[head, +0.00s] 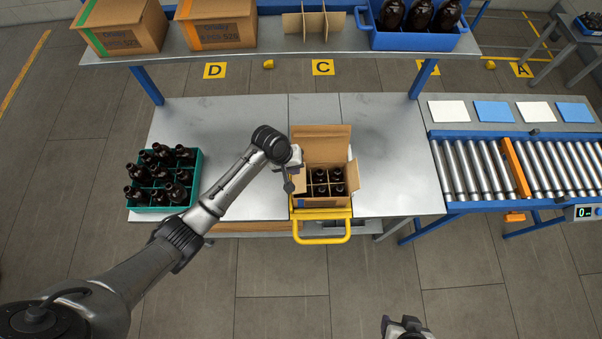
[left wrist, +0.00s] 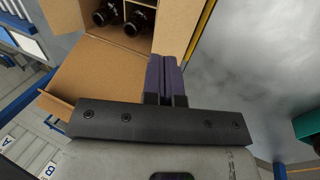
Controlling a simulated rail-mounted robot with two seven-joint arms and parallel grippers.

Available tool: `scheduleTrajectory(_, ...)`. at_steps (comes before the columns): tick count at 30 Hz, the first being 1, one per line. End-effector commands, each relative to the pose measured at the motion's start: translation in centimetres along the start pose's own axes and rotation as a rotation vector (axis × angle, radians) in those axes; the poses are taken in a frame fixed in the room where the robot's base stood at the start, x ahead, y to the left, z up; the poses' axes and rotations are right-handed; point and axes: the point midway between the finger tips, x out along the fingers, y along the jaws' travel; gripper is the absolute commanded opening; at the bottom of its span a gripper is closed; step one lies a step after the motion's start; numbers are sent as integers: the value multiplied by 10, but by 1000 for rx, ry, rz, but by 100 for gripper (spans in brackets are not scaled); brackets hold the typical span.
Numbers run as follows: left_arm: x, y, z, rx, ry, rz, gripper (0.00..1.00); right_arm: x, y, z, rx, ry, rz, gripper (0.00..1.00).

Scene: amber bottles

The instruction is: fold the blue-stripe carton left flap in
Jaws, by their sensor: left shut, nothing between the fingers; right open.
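The open carton (head: 321,203) stands on the bench in a yellow frame, with several dark bottles between dividers. My right gripper (head: 405,326) is open at the bottom edge, partly cut off.
A teal crate (head: 162,209) of dark bottles stands on the left of the bench. A yellow handle (head: 321,239) juts out in front of the carton. A roller conveyor (head: 480,170) lies to the right. The bench is clear right of the carton. A shelf (head: 275,47) runs behind.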

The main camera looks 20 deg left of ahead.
Motion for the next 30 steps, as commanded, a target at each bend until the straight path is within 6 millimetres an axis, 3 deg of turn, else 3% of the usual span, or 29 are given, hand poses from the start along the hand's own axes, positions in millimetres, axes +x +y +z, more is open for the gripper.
scheduleTrajectory(6,34,0,0,-1,-2,-1,0,-1,-2,0,5,-1,-5,58)
scheduleTrajectory(12,52,0,0,2,0,0,0,-1,-2,0,5,-2,-6,58)
scheduleTrajectory(30,57,2,0,1,-1,-22,0,-6,1,0,-6,-5,3,58)
